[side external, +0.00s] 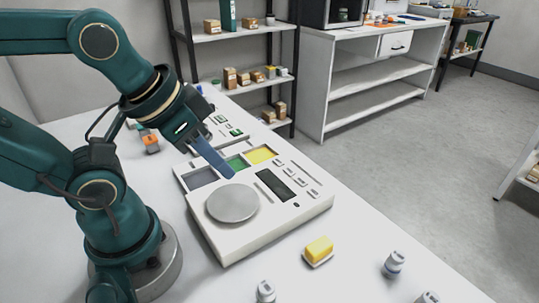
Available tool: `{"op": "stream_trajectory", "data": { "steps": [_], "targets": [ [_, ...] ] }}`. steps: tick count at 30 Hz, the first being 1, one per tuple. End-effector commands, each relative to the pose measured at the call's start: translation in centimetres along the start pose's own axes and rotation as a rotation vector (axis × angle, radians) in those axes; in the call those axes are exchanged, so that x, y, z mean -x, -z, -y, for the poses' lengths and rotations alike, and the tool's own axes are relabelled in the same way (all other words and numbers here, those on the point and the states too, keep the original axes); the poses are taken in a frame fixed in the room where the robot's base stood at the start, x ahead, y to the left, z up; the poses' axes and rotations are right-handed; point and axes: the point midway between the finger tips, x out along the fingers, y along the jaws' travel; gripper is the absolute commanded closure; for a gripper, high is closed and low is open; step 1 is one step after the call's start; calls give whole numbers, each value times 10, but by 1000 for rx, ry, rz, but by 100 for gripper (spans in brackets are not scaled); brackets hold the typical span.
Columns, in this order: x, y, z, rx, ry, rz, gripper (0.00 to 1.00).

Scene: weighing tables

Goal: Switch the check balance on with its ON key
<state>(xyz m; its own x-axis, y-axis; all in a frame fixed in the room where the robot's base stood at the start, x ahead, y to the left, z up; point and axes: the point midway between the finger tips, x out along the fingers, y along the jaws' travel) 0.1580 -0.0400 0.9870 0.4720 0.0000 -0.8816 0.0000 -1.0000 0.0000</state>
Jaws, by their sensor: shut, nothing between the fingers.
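A white balance (262,222) stands on the white table, with a round grey pan (232,203) on its left part. A dark display (277,184) lies to the right of the pan, and it looks blank. Several small keys (301,180) run along the balance's far right edge; their labels are too small to read. My gripper (231,176) is shut and empty, with its blue fingers pointing down to the right. Its tips appear above the far edge of the balance, left of the display and keys. I cannot tell the exact height.
A tray (181,173) with grey, green and yellow compartments lies behind the balance. Another device (225,131) with green marks is farther back. An orange block (151,143) is at left.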

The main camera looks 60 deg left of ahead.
Motion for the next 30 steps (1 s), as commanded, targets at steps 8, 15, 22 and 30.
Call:
{"op": "stream_trajectory", "data": {
  "steps": [8, 15, 22, 30],
  "targets": [
    [0, 6, 5, -120, 25, -28, 100],
    [-3, 64, 36, -801, 247, -92, 100],
    [-26, 123, 31, -1517, 408, -60, 100],
    [-66, 155, -5, -2060, 465, -27, 100]
  ]
}}
